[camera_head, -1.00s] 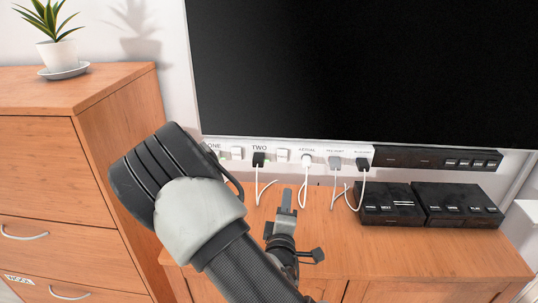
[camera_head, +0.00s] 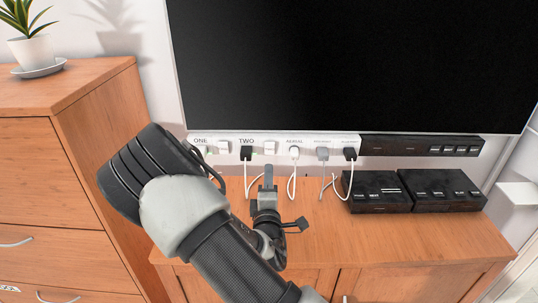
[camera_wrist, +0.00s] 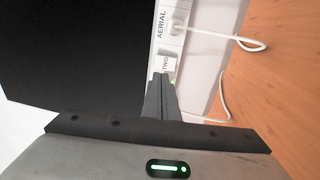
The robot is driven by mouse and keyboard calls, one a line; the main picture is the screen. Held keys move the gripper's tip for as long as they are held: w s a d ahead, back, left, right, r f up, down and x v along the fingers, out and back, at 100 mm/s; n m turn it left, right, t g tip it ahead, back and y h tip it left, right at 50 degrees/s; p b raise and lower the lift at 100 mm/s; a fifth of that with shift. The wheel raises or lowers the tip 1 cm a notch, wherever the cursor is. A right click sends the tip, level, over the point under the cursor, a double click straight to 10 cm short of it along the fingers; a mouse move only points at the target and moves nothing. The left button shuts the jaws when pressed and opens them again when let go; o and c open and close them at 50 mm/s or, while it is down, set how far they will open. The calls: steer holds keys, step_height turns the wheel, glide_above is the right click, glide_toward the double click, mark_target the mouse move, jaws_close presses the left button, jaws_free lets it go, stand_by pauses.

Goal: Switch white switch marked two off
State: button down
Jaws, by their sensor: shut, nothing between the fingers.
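The white switch marked two (camera_head: 270,147) sits on the white wall strip, right of the black plug (camera_head: 246,153) under the label TWO. My gripper (camera_head: 268,169) is shut and empty. Its fingertips are just below and in front of the switch in the head view. In the wrist view my gripper (camera_wrist: 160,80) points at the strip and hides part of it. I cannot tell whether the tips touch the switch.
Another white switch (camera_head: 223,147) is by the label ONE. White cables hang from several plugs, including the aerial plug (camera_head: 294,153). A black television (camera_head: 350,65) is above the strip. Black boxes (camera_head: 378,190) stand right on the wooden cabinet (camera_head: 400,240). A drawer unit (camera_head: 95,110) is left.

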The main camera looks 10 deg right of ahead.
mark_target(269, 145)
steer(key=x, duration=0.9)
steer(key=shift+b, duration=0.3)
steer(key=shift+w+r, duration=0.1)
steer(key=shift+w, duration=0.15)
steer(key=shift+r, duration=0.25)
steer(key=shift+s, duration=0.1)
